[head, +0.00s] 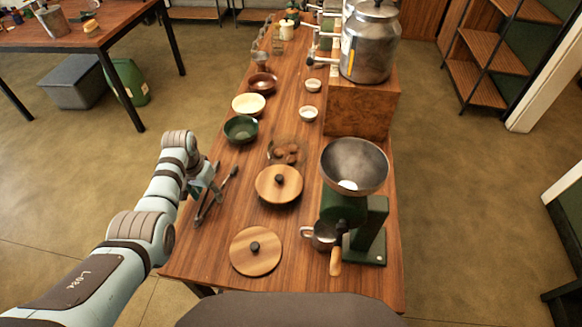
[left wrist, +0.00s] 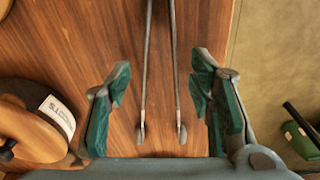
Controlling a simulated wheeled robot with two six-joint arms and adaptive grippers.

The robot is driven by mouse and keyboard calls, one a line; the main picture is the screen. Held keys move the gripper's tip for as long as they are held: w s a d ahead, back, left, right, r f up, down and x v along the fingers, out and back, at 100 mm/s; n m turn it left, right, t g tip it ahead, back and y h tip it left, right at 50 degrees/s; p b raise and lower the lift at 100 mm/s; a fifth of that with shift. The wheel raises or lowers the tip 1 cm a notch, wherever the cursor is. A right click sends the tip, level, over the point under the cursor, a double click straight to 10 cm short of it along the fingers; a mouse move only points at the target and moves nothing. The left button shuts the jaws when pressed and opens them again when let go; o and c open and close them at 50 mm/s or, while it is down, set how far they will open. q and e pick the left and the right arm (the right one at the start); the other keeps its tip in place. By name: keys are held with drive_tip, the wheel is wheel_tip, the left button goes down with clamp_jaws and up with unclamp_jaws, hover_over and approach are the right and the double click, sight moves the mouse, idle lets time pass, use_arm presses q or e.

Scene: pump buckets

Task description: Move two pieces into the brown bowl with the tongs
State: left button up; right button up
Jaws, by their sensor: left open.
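The dark metal tongs (head: 215,196) lie on the left side of the wooden table, their two arms spread apart. In the left wrist view the tongs (left wrist: 146,75) lie between my open fingers, which are apart from them on both sides. My left gripper (head: 207,184) hovers over the tongs and is empty. Brown pieces (head: 288,152) lie in a clear glass bowl (head: 272,152) near the table's middle. The glossy brown bowl (head: 263,83) stands farther back, behind the cream bowl (head: 248,104) and the green bowl (head: 241,129). My right gripper is out of view.
A lidded container (head: 279,185) and a round wooden lid (head: 255,251) stand right of the tongs. A grinder (head: 352,205) with a metal hopper and a cup (head: 322,237) fill the right side. A large metal pot (head: 369,48) stands behind on a wooden box (head: 360,107).

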use_arm(q)
drive_tip(key=shift+w+f+b, duration=0.15)
drive_tip(key=shift+f+b, duration=0.25)
drive_tip(key=shift+f, duration=0.4)
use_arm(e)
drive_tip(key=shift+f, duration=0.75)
use_arm(q)
drive_tip(key=shift+r, duration=0.1)
drive_tip(key=c, duration=0.7)
drive_tip(key=shift+r, duration=0.1)
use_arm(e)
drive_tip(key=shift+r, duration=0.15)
use_arm(q)
wheel_tip(320, 180, up, 12)
drive_tip(key=p, duration=1)
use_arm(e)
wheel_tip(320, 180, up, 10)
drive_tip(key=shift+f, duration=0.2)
